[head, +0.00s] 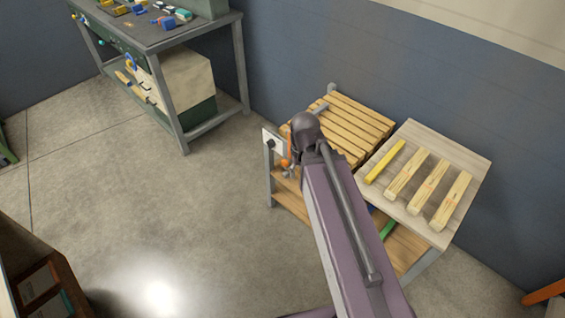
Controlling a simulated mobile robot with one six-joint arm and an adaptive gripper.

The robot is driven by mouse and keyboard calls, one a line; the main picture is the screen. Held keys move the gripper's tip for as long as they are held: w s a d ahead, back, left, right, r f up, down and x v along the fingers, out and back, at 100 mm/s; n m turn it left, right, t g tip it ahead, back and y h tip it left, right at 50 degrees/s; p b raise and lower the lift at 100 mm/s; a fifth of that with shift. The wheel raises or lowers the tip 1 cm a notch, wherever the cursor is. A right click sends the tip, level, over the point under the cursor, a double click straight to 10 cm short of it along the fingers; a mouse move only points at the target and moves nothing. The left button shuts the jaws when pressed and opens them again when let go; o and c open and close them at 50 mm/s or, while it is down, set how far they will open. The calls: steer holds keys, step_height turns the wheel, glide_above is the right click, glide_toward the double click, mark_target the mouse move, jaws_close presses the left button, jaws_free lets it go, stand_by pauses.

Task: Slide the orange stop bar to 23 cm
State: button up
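A small orange part (286,161), which looks like the orange stop bar, shows at the left edge of the slatted wooden table (345,115). My arm's wrist covers most of the area beside it, so its full length is hidden. No centimetre scale or marks can be read. My gripper (289,173) shows only as a small grey piece just below the orange part, at the front left of the table. Its fingers are too small and too covered to tell whether they are open, shut or touching the orange part.
A pale board (458,160) to the right holds a yellow strip (384,162) and three wooden sticks (431,187). A white plate (268,138) with a dark knob stands at the table's left. A workbench (185,32) stands back left. Open concrete floor lies between.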

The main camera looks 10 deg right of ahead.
steer(key=o, duration=0.3)
steer(key=shift+d, duration=0.15)
steer(key=shift+o, duration=0.2)
steer(key=shift+w+d+f+b, duration=0.15)
steer(key=shift+w+f+b, duration=0.1)
steer(key=shift+f+b, duration=0.45)
steer(key=n+t+h+b, duration=1)
steer(key=n+h+b, duration=0.85)
steer(key=b, duration=2.85)
glide_toward(283, 164)
steer(key=s+a+r+n+y, duration=0.2)
steer(key=s+r+n+y, duration=0.1)
steer(key=n+y, duration=0.1)
steer(key=shift+f+m, duration=0.1)
steer(key=shift+m, duration=0.15)
steer(key=shift+d, duration=0.1)
steer(key=x, duration=1.3)
steer(key=shift+w+d, duration=0.25)
